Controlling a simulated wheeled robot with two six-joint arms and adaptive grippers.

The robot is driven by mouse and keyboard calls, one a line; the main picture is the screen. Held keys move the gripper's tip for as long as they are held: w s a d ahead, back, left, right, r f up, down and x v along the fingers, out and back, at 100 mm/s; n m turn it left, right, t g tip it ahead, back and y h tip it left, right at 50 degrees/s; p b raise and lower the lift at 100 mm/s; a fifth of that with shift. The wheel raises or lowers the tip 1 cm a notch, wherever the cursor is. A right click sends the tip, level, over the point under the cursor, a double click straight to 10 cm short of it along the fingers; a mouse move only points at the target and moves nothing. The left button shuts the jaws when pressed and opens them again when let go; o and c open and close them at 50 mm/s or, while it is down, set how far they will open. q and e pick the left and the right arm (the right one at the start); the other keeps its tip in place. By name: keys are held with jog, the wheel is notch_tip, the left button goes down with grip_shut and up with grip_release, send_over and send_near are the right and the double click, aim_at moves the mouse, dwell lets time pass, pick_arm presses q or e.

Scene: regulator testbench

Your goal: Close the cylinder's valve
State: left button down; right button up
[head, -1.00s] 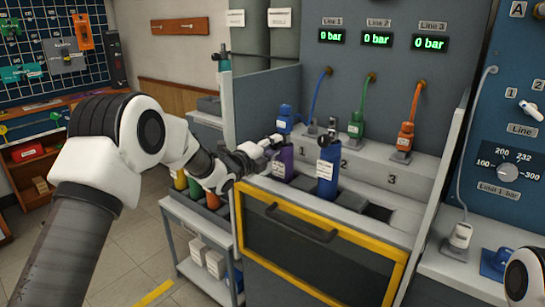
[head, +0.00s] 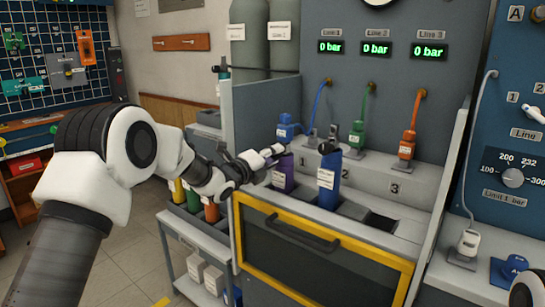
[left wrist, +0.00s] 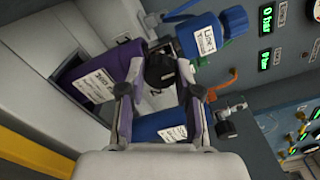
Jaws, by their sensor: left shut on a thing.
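A purple cylinder (head: 283,174) stands upright in bay 1 of the bench. In the left wrist view, the purple cylinder (left wrist: 98,82) carries a white label and has a black valve knob (left wrist: 159,68) at its top end. My left gripper (head: 273,156) is at the top of this cylinder. In the left wrist view, the fingers of my left gripper (left wrist: 157,80) lie on both sides of the knob, shut on it. In the head view the gripper hides the knob.
A blue cylinder (head: 328,180) stands close on the right in bay 2; bay 3 is empty. A blue Line 1 connector (head: 286,129) is just behind the purple cylinder. Green (head: 357,136) and orange (head: 407,145) connectors stand behind. All displays read 0 bar.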

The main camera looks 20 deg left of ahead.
pick_arm(q)
jog(key=c, duration=0.8)
grip_release()
jog(key=v, duration=1.2)
